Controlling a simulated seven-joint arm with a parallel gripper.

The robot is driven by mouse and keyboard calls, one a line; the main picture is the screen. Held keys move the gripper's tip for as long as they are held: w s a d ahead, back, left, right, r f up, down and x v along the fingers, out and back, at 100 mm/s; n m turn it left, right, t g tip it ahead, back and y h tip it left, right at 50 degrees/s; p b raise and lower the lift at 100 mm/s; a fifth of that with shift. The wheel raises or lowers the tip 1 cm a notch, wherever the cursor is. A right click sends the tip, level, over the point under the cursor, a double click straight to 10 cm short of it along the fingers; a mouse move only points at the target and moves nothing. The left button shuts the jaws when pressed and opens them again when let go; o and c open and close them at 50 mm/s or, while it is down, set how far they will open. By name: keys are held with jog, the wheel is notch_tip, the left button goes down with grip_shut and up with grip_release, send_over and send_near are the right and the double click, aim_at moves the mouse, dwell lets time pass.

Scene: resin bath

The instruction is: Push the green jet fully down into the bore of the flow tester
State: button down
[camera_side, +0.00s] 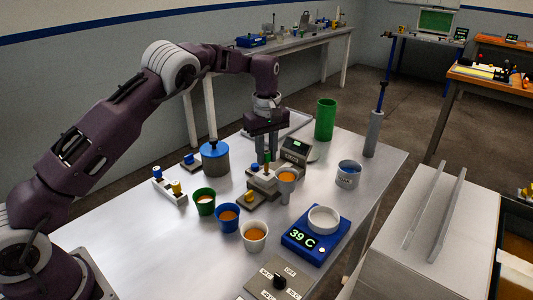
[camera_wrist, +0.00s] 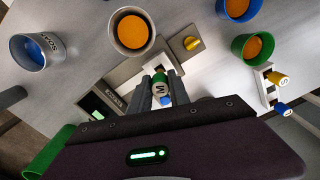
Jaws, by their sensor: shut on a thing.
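The green jet, marked M (camera_wrist: 160,88), is between the fingers of my gripper (camera_wrist: 164,86) in the wrist view, and the fingers are shut on it. In the side view my gripper (camera_side: 266,157) points straight down over the flow tester (camera_side: 262,181), a grey stepped block with a display (camera_side: 296,150). The tester's display also shows in the wrist view (camera_wrist: 98,106). The jet looks upright at the tester. The fingers hide the bore, so I cannot tell how deep the jet sits. A small blue part shows by the jet's end.
A cup of orange liquid (camera_side: 287,178) stands at the tester's front. Green (camera_side: 204,207), blue (camera_side: 227,223) and white (camera_side: 254,242) cups stand nearby. A jet rack (camera_side: 170,189), blue heater (camera_side: 308,246), pot (camera_side: 348,180) and green cylinder (camera_side: 325,119) surround the area.

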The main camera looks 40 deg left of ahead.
aim_at(267, 152)
jog(key=shift+f, duration=1.9)
jog(key=c, duration=1.1)
grip_release()
jog(key=shift+c, duration=0.2)
notch_tip(267, 152, up, 7)
jog(key=shift+r, duration=0.1)
